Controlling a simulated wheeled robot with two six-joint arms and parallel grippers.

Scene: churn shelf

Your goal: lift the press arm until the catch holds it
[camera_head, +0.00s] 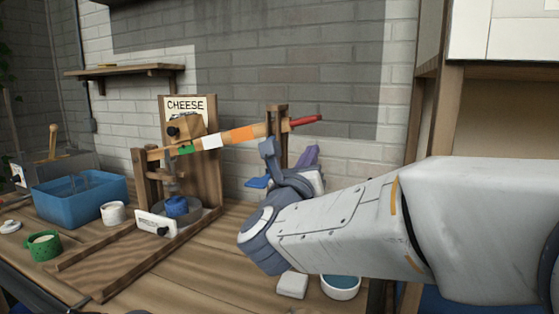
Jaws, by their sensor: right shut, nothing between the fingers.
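The press arm (222,139) is a long wooden bar with green, white and orange bands and a red end (306,120). It slopes up to the right from the wooden cheese press frame (205,178). Its outer end passes at a wooden upright (280,115) near the top; I cannot make out a catch or whether it holds the arm. My right gripper (267,150) is shut and empty, just below the bar near the upright. I cannot tell whether it touches the bar. My right forearm hides the upright's lower part. My left gripper is out of view.
A blue round piece (176,206) sits in a grey dish under the press. A blue tub (82,196), white cup (113,213) and green pot (44,245) stand left. A white block (292,285) and bowl (340,288) lie below my forearm. A small shelf (125,71) hangs behind.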

